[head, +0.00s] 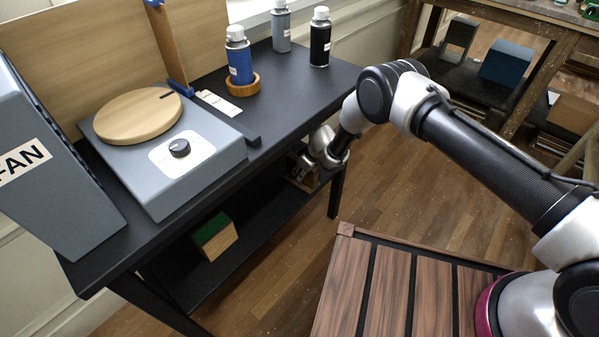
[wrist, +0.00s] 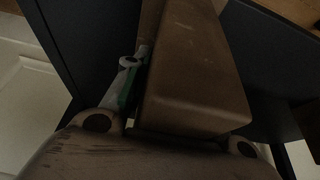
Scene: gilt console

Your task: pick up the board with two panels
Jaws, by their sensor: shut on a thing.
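My gripper (head: 318,158) is low at the right end of the black console, just below the top and over the lower shelf. It is shut on a brown wooden piece (head: 302,172), partly hidden by the gripper. In the wrist view the brown piece (wrist: 195,75) fills the middle, with a thin green part (wrist: 130,90) along its left side. Its full shape is hidden, so I cannot tell whether two panels are on it. The wrist view is dark.
The console top (head: 290,90) bears a grey turntable box (head: 200,165), a blue can (head: 238,60) in a wooden ring and two other cans. A green-topped wooden block (head: 215,238) lies on the lower shelf (head: 255,225). Wood floor is open to the right.

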